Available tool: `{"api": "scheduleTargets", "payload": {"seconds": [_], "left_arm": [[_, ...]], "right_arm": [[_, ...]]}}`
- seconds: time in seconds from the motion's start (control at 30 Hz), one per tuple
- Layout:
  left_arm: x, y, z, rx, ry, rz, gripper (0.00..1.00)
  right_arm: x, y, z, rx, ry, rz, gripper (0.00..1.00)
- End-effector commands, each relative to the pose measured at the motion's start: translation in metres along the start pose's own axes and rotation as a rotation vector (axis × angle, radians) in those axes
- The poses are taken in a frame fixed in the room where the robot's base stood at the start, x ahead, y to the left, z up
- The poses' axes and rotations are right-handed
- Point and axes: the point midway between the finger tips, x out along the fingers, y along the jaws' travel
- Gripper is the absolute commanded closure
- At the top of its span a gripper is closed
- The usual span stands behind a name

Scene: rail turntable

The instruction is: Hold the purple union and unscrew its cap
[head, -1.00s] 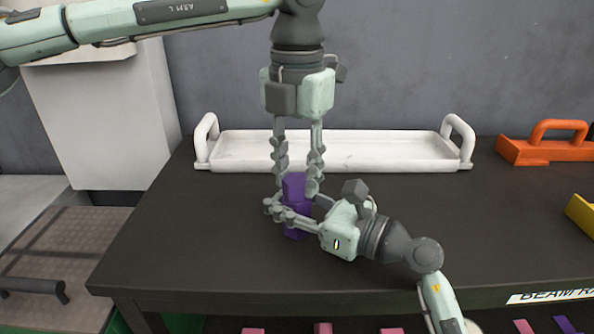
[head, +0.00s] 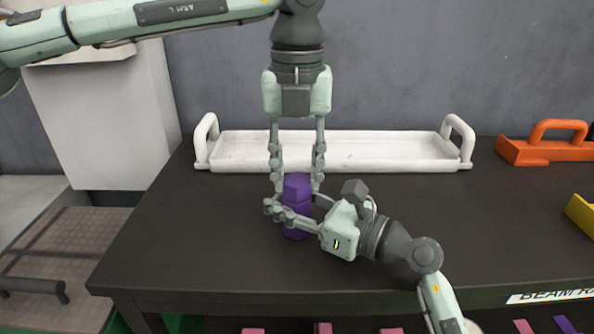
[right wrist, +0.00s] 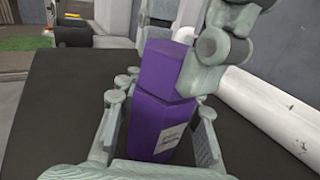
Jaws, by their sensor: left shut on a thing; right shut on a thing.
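The purple union (head: 296,225) stands upright on the dark table, with its hexagonal cap (head: 297,184) on top. My left gripper (head: 297,188) comes straight down from above and is shut on the cap, one finger on each side. My right gripper (head: 294,215) reaches in from the right, low down, and is shut on the union's body. In the right wrist view the body (right wrist: 150,125) sits between the right fingers and carries a pale label. The cap (right wrist: 165,65) is turned relative to the body at the seam, with left gripper fingers beside it.
A white tray with two handles (head: 340,165) lies behind the union. An orange handled block (head: 545,150) and a yellow piece (head: 582,213) lie at the right. The table (head: 180,240) is clear to the left and front.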

Motion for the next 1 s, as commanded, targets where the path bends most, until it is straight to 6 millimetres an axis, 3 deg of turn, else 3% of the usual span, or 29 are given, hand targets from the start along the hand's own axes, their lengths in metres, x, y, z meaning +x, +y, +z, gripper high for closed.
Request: {"api": "scheduleTargets", "payload": {"seconds": [0.3, 0.6, 0.63, 0.8, 1.0], "left_arm": [[0.0011, -0.0002, 0.0001, -0.435, 0.001, 0.001, 0.96], [0.0014, -0.0002, 0.0001, -0.508, 0.001, 0.001, 0.96], [0.0015, -0.0002, 0.0001, -0.508, 0.001, 0.001, 0.65], [0.0011, -0.0002, 0.0, -0.507, 0.001, 0.001, 0.44], [0.0006, -0.0002, 0.0, -0.506, 0.0, 0.001, 0.42]], "right_arm": [[0.0001, 0.0007, 0.0002, 0.0, -0.001, 0.002, 1.0], [0.0001, 0.0008, 0.0003, 0.0, -0.001, 0.002, 1.0], [0.0001, 0.0009, 0.0003, 0.0, -0.001, 0.002, 1.0], [0.0001, 0.0007, 0.0003, 0.0, -0.001, 0.002, 1.0], [0.0001, 0.0004, 0.0003, 0.0, -0.001, 0.001, 1.0]]}}
